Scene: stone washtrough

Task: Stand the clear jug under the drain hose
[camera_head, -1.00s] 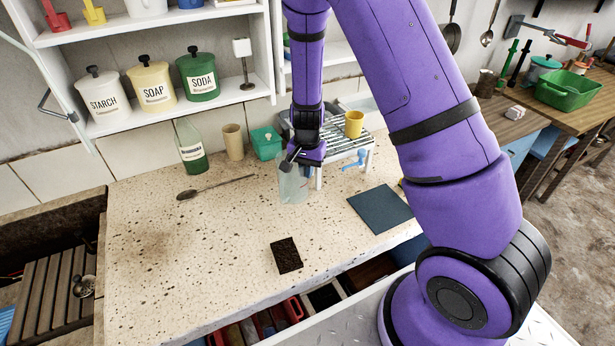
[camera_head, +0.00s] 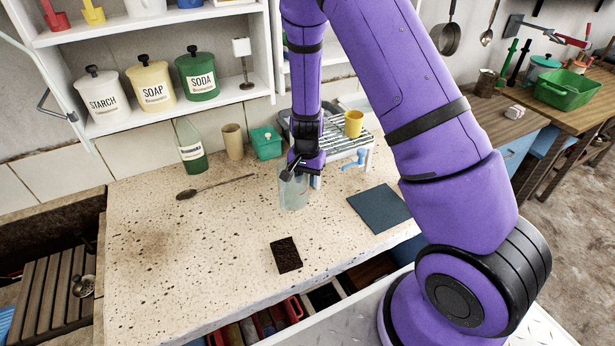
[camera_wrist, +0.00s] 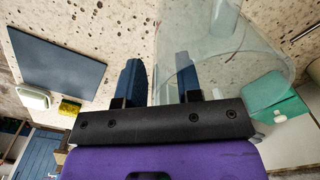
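The clear jug (camera_head: 294,194) stands upright on the speckled stone top, left of the slatted rack. In the wrist view its see-through wall (camera_wrist: 235,65) fills the upper right. My gripper (camera_head: 300,172) is at the jug's top. In the wrist view my gripper (camera_wrist: 160,80) has its two dark blue fingers apart. The jug's near edge lies between them and the right finger overlaps the glass; I cannot tell whether they touch it.
The rack (camera_head: 345,146) holds a yellow cup (camera_head: 354,123). A green box (camera_head: 266,144), a tan cup (camera_head: 232,142) and a bottle (camera_head: 190,148) stand behind left. A long spoon (camera_head: 215,187), a dark blue mat (camera_head: 380,208) and a brown pad (camera_head: 286,254) lie on the top. The left front is clear.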

